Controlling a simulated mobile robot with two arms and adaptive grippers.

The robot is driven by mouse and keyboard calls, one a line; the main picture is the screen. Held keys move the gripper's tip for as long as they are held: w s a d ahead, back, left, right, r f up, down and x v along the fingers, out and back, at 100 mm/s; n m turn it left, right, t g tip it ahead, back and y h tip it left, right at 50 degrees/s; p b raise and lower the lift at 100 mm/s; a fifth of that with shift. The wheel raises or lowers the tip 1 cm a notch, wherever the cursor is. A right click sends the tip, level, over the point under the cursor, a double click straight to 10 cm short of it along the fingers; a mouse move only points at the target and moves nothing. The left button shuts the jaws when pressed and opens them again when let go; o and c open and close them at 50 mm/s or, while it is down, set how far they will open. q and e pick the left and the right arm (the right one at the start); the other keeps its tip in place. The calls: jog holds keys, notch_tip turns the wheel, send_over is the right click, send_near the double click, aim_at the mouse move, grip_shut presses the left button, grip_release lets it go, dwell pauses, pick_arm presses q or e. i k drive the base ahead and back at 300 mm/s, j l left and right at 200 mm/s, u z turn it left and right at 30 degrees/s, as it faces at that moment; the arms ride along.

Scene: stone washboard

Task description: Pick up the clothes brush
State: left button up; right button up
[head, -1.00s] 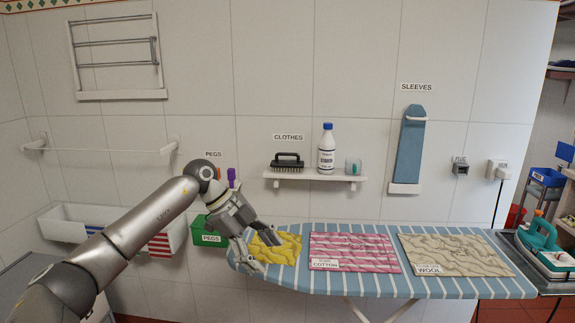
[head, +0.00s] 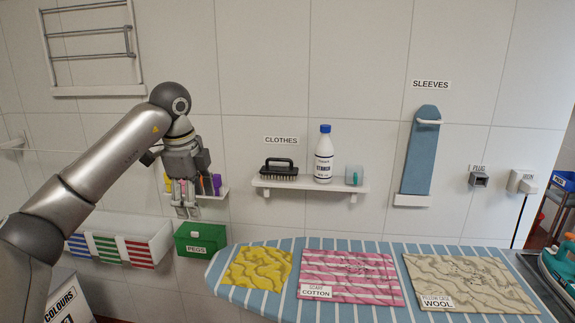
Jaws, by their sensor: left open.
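The clothes brush (head: 279,170) is black with pale bristles and an arched handle. It sits on the left part of a small white wall shelf (head: 312,188), under the CLOTHES label. My left gripper (head: 186,212) points down in front of the wall, left of the brush and a little lower, clearly apart from it. It is open, with nothing seen between its fingers. My right gripper is not in view.
A white bottle with a blue cap (head: 324,156) and a glass (head: 354,175) share the shelf. A peg shelf (head: 216,194) is behind my gripper, with a green pegs box (head: 201,239) below. The ironing board (head: 324,241) bears several cloths.

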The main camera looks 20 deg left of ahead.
aim_at(267, 171)
jog(key=i, duration=1.4)
